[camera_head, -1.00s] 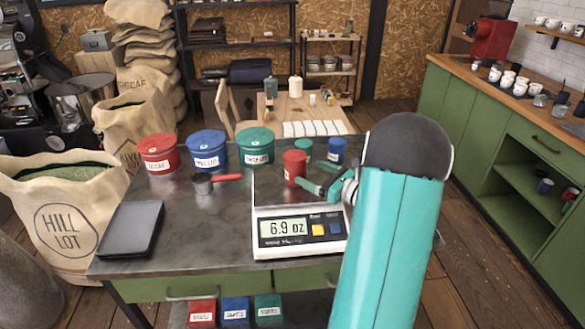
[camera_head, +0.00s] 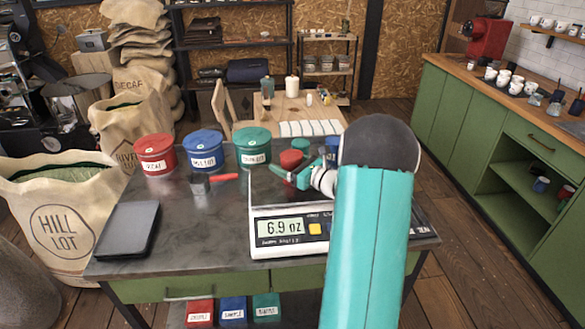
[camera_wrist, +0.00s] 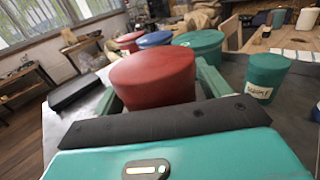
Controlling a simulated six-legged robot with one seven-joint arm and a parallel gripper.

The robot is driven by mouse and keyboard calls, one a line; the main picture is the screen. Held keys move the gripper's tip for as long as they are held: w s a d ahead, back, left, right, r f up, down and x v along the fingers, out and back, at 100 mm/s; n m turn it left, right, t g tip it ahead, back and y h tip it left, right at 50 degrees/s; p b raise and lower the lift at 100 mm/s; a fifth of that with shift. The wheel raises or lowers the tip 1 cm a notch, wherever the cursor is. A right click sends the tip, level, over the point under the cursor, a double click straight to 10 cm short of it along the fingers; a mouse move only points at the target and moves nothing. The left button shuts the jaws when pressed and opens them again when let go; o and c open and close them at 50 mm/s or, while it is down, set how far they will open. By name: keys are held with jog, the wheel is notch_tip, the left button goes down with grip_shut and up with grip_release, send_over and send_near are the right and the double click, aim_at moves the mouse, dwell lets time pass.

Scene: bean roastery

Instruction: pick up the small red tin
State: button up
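The small red tin (camera_head: 291,159) is upright at the back of the scale (camera_head: 290,235), which reads 6.9 oz. My gripper (camera_head: 288,170) is around the tin, coming from the right, and hides its lower part. In the wrist view the red tin (camera_wrist: 155,75) stands between my two green fingers, one at each side. The fingers look open, with a narrow gap on the right; contact on the left is unclear. The tin's base is hidden in both views.
A small green tin (camera_head: 301,145) and a small blue tin (camera_head: 332,147) stand just behind. Large red (camera_head: 155,155), blue (camera_head: 203,151) and green (camera_head: 253,148) tins line the back left.

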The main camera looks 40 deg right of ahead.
jog(key=c, duration=1)
jog(key=shift+o, duration=0.2)
jog(key=shift+r, duration=0.1)
